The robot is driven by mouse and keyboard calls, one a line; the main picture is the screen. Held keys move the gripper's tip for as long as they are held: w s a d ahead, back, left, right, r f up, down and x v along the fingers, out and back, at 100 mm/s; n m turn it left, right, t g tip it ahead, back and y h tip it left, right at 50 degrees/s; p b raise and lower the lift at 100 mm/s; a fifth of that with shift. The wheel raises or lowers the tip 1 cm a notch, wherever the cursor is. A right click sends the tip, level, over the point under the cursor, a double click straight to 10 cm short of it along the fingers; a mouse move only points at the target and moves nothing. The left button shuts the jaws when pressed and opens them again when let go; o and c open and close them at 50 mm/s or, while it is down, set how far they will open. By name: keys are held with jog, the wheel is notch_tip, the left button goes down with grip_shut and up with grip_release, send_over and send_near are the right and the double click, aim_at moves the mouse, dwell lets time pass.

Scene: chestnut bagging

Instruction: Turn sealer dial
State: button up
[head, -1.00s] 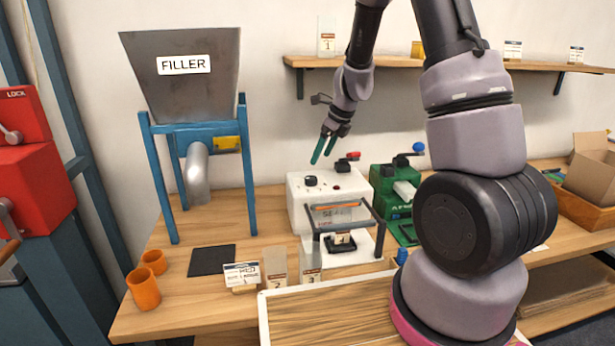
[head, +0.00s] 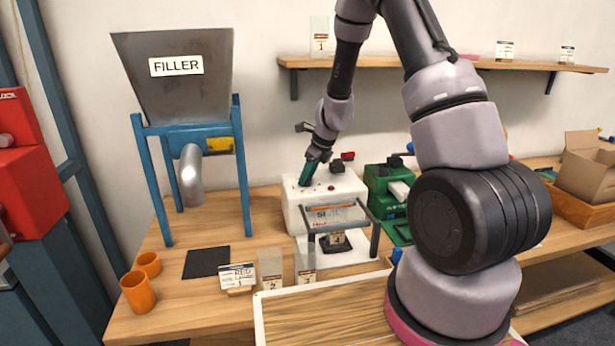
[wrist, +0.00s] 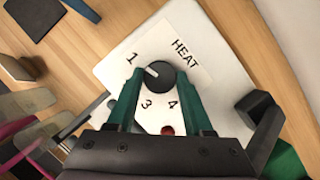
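The white sealer (head: 322,198) stands on the table. Its round black dial (wrist: 161,77) shows in the wrist view beside a HEAT label, with 1, 3 and 4 readable around it. The dial's white mark points up-left, towards the 1. In the head view my gripper (head: 308,173) points down at the sealer's top and hides the dial. I cannot tell whether the fingertips touch the panel.
A red button (wrist: 167,130) lies near the dial. The green machine (head: 388,190) stands right of the sealer. The filler (head: 180,85) on its blue stand is to the left. Small labelled bags (head: 270,268), orange cups (head: 138,290) and a dark mat (head: 206,262) lie in front.

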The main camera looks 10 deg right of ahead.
grip_shut()
